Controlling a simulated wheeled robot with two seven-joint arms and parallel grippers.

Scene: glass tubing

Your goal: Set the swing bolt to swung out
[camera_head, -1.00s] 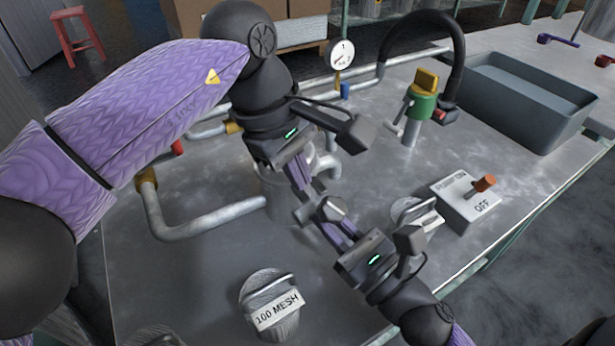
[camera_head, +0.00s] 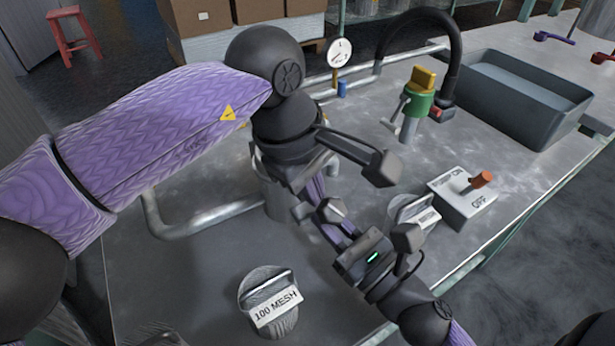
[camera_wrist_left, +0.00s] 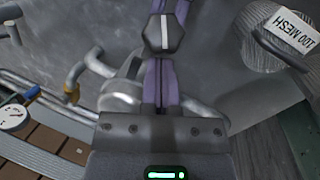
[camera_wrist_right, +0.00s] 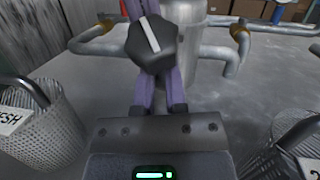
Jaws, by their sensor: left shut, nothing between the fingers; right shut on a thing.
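A dark hexagonal knob with a pale stripe, seemingly the head of the swing bolt (camera_head: 326,211), shows between my two grippers, right of the grey strainer vessel (camera_head: 277,198). It also shows in the left wrist view (camera_wrist_left: 163,35) and the right wrist view (camera_wrist_right: 152,46). My right gripper (camera_head: 338,232) is shut on the bolt from the near right side. My left gripper (camera_head: 314,190) is shut and empty, close to the knob on its far side; I cannot tell whether it touches. The bolt's shank and pivot are hidden.
A mesh basket labelled 100 MESH (camera_head: 270,303) stands in front. Another basket (camera_head: 412,212) and an ON/OFF switch box (camera_head: 462,200) are at right. A green valve (camera_head: 417,103), a gauge (camera_head: 340,53) and a grey basin (camera_head: 515,98) stand behind. Pipes (camera_head: 205,220) run left of the vessel.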

